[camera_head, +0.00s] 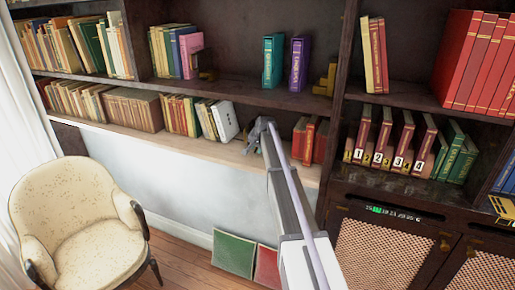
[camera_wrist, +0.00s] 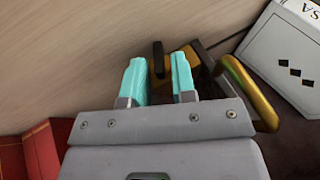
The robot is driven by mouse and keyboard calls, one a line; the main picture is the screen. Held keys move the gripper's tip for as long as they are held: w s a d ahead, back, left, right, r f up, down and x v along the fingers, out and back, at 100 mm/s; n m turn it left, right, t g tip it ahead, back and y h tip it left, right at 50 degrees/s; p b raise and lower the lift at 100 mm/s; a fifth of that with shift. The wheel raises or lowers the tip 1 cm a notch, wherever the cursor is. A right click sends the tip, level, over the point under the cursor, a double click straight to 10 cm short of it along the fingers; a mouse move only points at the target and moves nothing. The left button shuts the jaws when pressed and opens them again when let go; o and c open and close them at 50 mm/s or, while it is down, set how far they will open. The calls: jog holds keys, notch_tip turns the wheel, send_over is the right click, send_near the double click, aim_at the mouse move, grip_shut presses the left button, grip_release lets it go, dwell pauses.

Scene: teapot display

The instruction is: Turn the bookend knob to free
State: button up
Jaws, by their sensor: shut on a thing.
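The bookend (camera_wrist: 262,100) shows in the wrist view as a brass curved bar and block with dark parts, on the pale wooden shelf beside the white book. Its dark knob (camera_wrist: 158,58) stands between the teal fingers of my gripper (camera_wrist: 157,72), which is shut on it. The lower part of the knob is hidden by the fingers. In the head view my gripper (camera_head: 264,128) is down at the middle shelf, just right of the white book (camera_head: 225,120); the bookend is mostly hidden behind it there.
Red books (camera_head: 310,138) stand on the same shelf to the right; they also show in the wrist view (camera_wrist: 40,155). An upper shelf with a teal book (camera_head: 272,62) and a purple book (camera_head: 299,63) overhangs. A cream armchair (camera_head: 75,215) stands at left.

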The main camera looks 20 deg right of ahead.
jog(key=t+b, duration=0.1)
jog(key=f+y+b, duration=0.1)
jog(key=shift+s+d+m+t+b, duration=0.2)
jog(key=shift+s+m+t+b, duration=0.1)
jog(key=shift+t+b, duration=0.1)
grip_shut()
jog(key=shift+s+t+y+b, duration=0.1)
jog(key=shift+t+y+b, duration=0.5)
jog(key=shift+y+b, duration=0.1)
jog(key=shift+r, duration=0.25)
jog(key=o, duration=0.6)
grip_release()
jog(key=shift+o, duration=0.2)
